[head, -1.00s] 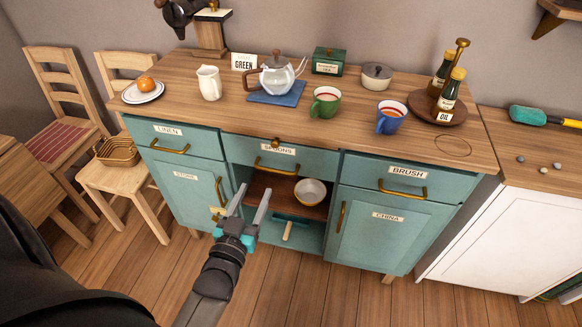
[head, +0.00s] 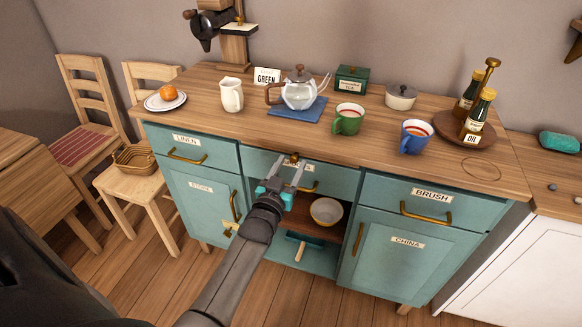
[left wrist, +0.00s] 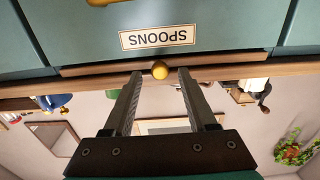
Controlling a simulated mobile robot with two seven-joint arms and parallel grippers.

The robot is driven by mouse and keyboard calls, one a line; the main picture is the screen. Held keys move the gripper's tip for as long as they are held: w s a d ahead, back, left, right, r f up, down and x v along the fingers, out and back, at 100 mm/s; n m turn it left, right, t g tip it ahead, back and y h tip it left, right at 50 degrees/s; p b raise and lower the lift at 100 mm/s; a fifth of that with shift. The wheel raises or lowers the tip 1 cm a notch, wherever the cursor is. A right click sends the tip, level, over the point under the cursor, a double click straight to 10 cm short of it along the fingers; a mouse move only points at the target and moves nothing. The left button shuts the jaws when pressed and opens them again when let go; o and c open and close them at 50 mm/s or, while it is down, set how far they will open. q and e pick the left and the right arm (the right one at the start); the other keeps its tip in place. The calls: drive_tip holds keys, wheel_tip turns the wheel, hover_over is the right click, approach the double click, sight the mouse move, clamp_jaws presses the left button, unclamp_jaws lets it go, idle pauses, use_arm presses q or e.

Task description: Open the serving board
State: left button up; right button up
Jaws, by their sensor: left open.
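The serving board (left wrist: 220,62) is a thin wooden strip above the SPOONS drawer (left wrist: 160,38), just under the sideboard's top. It looks closed, its front about level with the drawer. Its small brass knob (left wrist: 160,69) also shows in the head view (head: 294,157). My left gripper (head: 289,165) is open in front of the board; its fingers hide part of the drawer in the head view. In the left wrist view, which is upside down, its fingertips (left wrist: 160,74) lie either side of the knob with gaps showing. My right gripper is not in view.
The sideboard top (head: 240,128) holds a teapot (head: 299,92), a green mug (head: 347,118), a blue mug (head: 415,137) and oil bottles (head: 476,115). The SPOONS drawer's brass handle (head: 309,187) is just below the gripper. A bowl (head: 326,211) sits in the open shelf underneath.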

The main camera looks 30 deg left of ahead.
use_arm(q)
drive_tip(key=shift+w+a, duration=0.15)
drive_tip(key=shift+w, duration=0.25)
clamp_jaws()
idle(1.3)
